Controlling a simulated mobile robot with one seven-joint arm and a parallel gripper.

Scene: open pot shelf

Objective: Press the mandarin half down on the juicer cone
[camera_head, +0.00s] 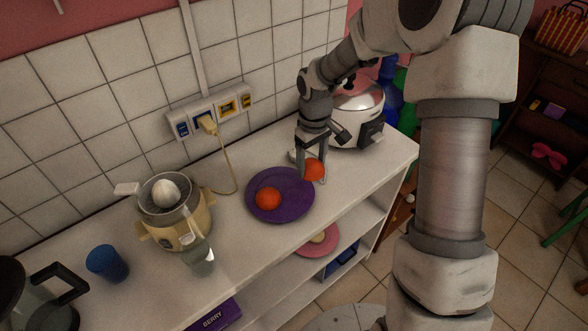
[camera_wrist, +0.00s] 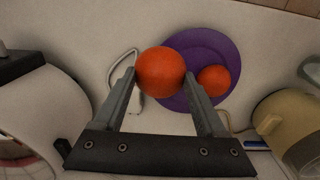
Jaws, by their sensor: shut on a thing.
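My gripper (camera_head: 308,168) is shut on an orange mandarin half (camera_head: 315,170), over the right edge of the purple plate (camera_head: 290,207). In the wrist view the held half (camera_wrist: 160,68) sits between my two fingertips (camera_wrist: 160,76). A second orange half (camera_head: 268,199) lies on the plate, and it also shows in the wrist view (camera_wrist: 213,80). The yellow juicer (camera_head: 183,232) stands left of the plate, with its pale cone (camera_head: 166,192) bare and pointing up. In the wrist view only part of the juicer (camera_wrist: 265,108) shows at the right.
A white cooker (camera_head: 358,105) stands right of my gripper, close to it. A clear glass (camera_head: 199,258) stands in front of the juicer, a blue cup (camera_head: 107,263) to its left. A cord hangs from the wall sockets (camera_head: 211,114) behind. The counter between plate and juicer is mostly clear.

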